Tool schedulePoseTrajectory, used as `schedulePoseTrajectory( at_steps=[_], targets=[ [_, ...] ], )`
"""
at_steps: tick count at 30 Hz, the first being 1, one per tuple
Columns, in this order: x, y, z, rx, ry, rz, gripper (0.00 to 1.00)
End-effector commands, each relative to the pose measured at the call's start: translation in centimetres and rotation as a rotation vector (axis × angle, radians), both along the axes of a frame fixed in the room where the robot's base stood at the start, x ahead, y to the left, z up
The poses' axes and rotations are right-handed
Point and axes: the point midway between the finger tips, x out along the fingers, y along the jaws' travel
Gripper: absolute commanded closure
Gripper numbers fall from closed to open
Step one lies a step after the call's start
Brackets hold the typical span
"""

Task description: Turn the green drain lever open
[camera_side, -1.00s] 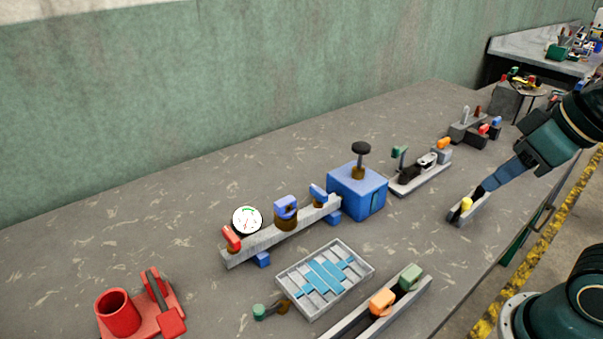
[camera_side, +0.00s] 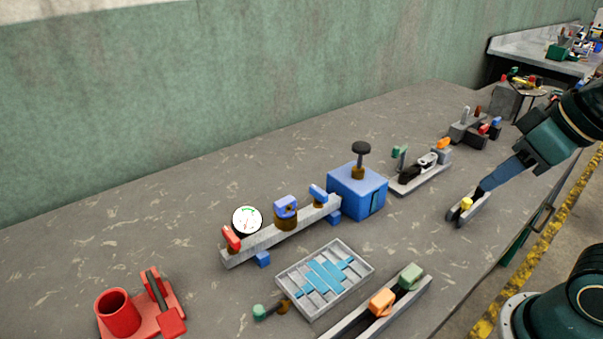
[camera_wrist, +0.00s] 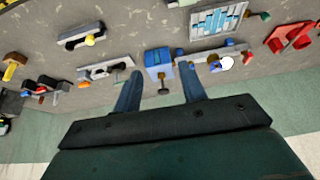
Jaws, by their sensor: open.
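The green drain lever (camera_side: 260,311) has a short brass stem and lies low on the table at the near left corner of the grey drain tray (camera_side: 284,290). The tray has blue and grey slats. In the wrist view the green lever (camera_wrist: 263,15) is small near the top right, beside the tray (camera_wrist: 190,26). My gripper (camera_side: 483,190) is at the right of the side view, far from the lever. In the wrist view its two blue fingers are apart with nothing held between them, and my gripper (camera_wrist: 158,80) is open.
A rail with a gauge (camera_side: 246,219) and valves runs to a blue box (camera_side: 357,192) with a black knob. A red cup stand (camera_side: 119,313) is at lower left. A slotted rail with orange and green blocks (camera_side: 411,277) lies right of the tray. A holder with a yellow knob (camera_side: 466,204) is near my gripper.

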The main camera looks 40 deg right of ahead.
Motion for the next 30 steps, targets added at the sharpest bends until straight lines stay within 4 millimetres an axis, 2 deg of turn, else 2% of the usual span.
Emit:
schedulePoseTrajectory(
  at_steps=[7,14,23,30],
  targets=[
    [1.9,1.1,0.8,0.044,0.038,-0.036,0.58],
    [5.4,3.6,1.9,0.117,0.108,-0.116,0.58],
    [10.2,8.4,2.2,0.189,0.212,-0.246,0.58],
    [13.6,13.3,1.2,0.221,0.292,-0.355,0.58]
  ],
)
